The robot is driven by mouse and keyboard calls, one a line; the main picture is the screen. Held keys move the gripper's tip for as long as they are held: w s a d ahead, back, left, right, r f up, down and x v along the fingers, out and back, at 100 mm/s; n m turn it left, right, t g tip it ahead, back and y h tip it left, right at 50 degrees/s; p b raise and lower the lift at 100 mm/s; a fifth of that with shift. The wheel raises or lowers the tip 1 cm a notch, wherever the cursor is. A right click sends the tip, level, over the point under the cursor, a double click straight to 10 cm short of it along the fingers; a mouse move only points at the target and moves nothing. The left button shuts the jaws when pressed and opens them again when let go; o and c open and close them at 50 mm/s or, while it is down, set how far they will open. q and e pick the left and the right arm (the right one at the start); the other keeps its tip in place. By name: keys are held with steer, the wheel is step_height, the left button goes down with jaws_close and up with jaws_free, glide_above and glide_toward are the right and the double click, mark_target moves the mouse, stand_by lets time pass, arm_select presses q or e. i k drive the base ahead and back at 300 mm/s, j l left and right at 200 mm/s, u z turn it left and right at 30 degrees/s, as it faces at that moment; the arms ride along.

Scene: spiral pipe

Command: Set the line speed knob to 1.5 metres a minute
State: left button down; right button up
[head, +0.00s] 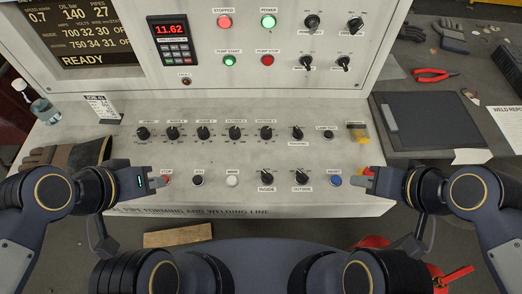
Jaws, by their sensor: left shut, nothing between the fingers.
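A row of black knobs runs across the sloping pale console. The leftmost knob (142,132) seems to be labelled for speed, but its label and scale are too small to read surely. The screen (85,32) at top left shows 0.7 under a speed heading, with READY below. My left gripper (161,180) is shut and empty, beside the red STOP button (166,180), below and right of the leftmost knob. My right gripper (357,180) is by the blue RESET button (335,180); its finger gap is not clear. Neither gripper touches the leftmost knob.
More knobs, such as INSIDE (267,178) and OUTSIDE (302,177), and buttons crowd the console. Brown gloves (65,155) lie at its left edge, near a bottle (35,100) and a job card (101,107). A dark clipboard (425,120) and red pliers (433,74) lie at right.

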mark_target(142, 133)
steer(key=j+u, duration=0.6)
steer(key=u, duration=0.15)
steer(key=j+u, duration=0.4)
steer(key=l, duration=0.05)
